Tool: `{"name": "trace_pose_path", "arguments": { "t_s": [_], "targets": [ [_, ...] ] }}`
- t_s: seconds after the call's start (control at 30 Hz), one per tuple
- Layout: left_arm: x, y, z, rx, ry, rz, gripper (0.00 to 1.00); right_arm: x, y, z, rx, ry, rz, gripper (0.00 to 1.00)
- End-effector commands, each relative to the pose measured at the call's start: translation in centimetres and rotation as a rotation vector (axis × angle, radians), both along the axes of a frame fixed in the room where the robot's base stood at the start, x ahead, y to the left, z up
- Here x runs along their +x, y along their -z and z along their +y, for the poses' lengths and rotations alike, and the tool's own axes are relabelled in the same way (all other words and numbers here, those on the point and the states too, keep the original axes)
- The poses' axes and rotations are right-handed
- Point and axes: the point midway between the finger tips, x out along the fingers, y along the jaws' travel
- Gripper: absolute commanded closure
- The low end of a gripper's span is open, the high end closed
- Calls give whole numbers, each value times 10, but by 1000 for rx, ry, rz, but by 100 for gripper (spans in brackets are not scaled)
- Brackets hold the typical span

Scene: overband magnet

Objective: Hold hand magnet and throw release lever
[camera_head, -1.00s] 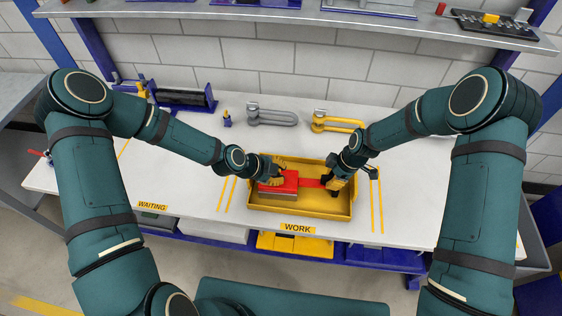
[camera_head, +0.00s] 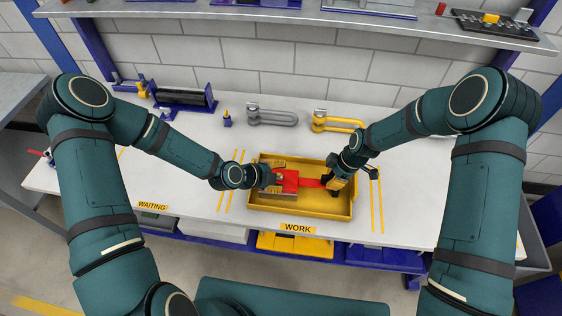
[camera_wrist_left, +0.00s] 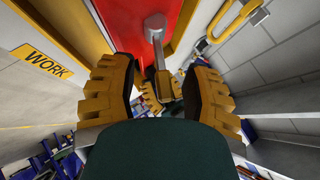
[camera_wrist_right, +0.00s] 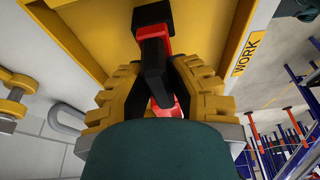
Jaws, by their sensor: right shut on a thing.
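The red hand magnet (camera_head: 288,187) lies in the yellow tray (camera_head: 310,207) in the head view. Its handle with a black grip (camera_wrist_right: 153,65) points toward my right arm. My right gripper (camera_head: 336,180) is shut on that grip; its fingers (camera_wrist_right: 155,85) sit on both sides of it in the right wrist view. A grey release lever with a rounded end (camera_wrist_left: 155,24) stands out from the magnet's red face in the left wrist view. My left gripper (camera_wrist_left: 157,85) is open beside the magnet, with the lever ahead between its fingers. Contact with the lever cannot be told.
A grey shackle-shaped part (camera_head: 275,118) and a yellow one (camera_head: 338,124) lie behind the tray. A black roller in a blue stand (camera_head: 185,99) is at the back left. A loaded shelf (camera_head: 330,14) hangs above. The white table (camera_head: 180,190) is clear left of the tray.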

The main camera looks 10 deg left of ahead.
Motion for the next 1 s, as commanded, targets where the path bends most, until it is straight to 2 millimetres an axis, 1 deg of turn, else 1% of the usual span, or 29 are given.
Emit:
{"name": "trace_pose_path", "arguments": {
  "t_s": [0.23, 0.37, 0.8, 1.0],
  "targets": [
    [0, -1, 1, 0, 0, 0, 52, 0, 0, 1, 1, 0, -1, 100],
    [-5, -8, 7, 0, -1, -1, 52, 0, 0, 1, 1, 0, -1, 100],
    [-48, -61, 56, 2, -3, -2, 52, 0, -1, 1, 1, 0, 0, 100],
    [-58, -74, 67, 0, -2, -2, 52, 0, -1, 1, 1, 0, 0, 100]
  ]
}}
